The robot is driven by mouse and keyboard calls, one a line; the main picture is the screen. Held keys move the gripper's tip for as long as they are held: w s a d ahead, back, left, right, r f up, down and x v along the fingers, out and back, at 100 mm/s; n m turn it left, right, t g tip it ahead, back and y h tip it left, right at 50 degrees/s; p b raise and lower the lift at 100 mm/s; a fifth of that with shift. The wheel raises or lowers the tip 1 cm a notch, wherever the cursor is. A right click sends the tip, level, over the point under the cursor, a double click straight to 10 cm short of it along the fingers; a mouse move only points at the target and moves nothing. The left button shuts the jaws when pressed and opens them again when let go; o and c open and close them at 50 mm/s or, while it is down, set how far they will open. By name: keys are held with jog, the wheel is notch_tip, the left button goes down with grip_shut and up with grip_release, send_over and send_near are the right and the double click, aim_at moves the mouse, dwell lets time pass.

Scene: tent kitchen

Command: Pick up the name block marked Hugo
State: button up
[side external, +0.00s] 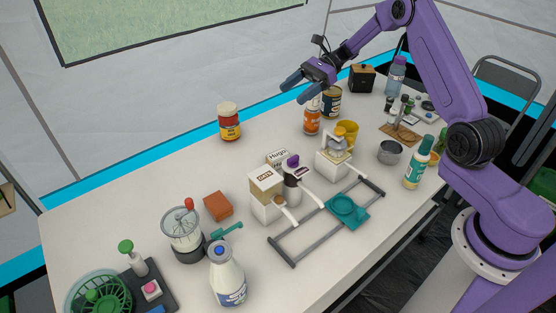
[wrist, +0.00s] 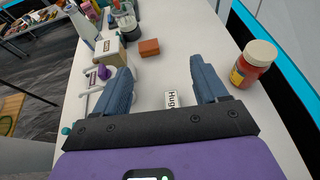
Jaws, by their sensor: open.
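The name block marked Hugo (side external: 277,157) is a small white block with dark letters, standing on the white table behind a cream box with a label. In the wrist view the Hugo block (wrist: 171,101) shows low in the picture, between the two finger lines and close to the gripper's palm edge, which may hide part of it. My gripper (side external: 295,92) is open and empty, raised well above the table near its back edge. Its two blue-grey fingers (wrist: 166,48) are spread wide in the wrist view, with nothing touching them.
The labelled cream box (side external: 265,187) and a purple-topped jar (side external: 292,175) stand just in front of the block. A red jar (side external: 229,124) is behind to the left, an orange-red brick (side external: 218,206) to the left. An orange bottle (side external: 312,118) stands to the right. Bare table lies behind the block.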

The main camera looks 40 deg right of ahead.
send_near(279, 154)
jog(key=x, duration=0.3)
jog(key=shift+a+f, duration=0.15)
jog(key=shift+a, duration=0.15)
jog(key=shift+x, duration=3.7)
jog(key=shift+w, duration=0.1)
jog(key=c, duration=1.1)
